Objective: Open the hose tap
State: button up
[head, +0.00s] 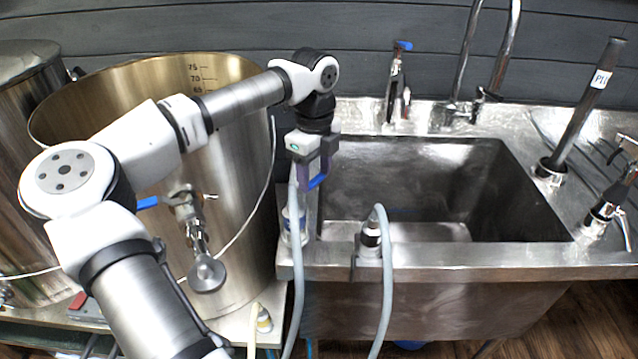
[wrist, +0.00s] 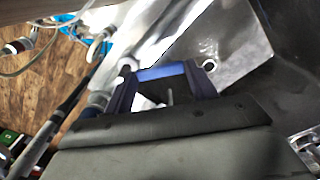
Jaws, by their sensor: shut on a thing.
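My gripper (head: 313,172) is above the near left corner of the sink, pointing down. In the wrist view its two dark fingers (wrist: 162,82) are on either side of a blue bar-shaped lever (wrist: 162,72), and they are closed on it. The blue lever (head: 316,183) also shows at the fingertips in the head view. The tap body is mostly hidden by my gripper, so I cannot tell how far the lever is turned.
A steel kettle (head: 240,220) with a blue-levered valve (head: 148,202) stands close on the left. The sink (head: 440,262) looks empty. A second hose (head: 387,275) hangs over its front rim. A blue-topped tap (head: 402,45) and a tall faucet (head: 463,60) stand behind.

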jog(key=shift+w+a+n+b, duration=0.2)
jog(key=shift+n+b, duration=0.15)
jog(key=shift+n, duration=0.25)
jog(key=shift+w+a+n+b, duration=0.1)
jog(key=shift+a+n+b, duration=0.1)
jog(key=shift+n+b, duration=0.3)
jog(key=shift+a, duration=0.1)
jog(key=o, duration=1.4)
notch_tip(320, 180, up, 14)
jog(key=shift+f, duration=0.1)
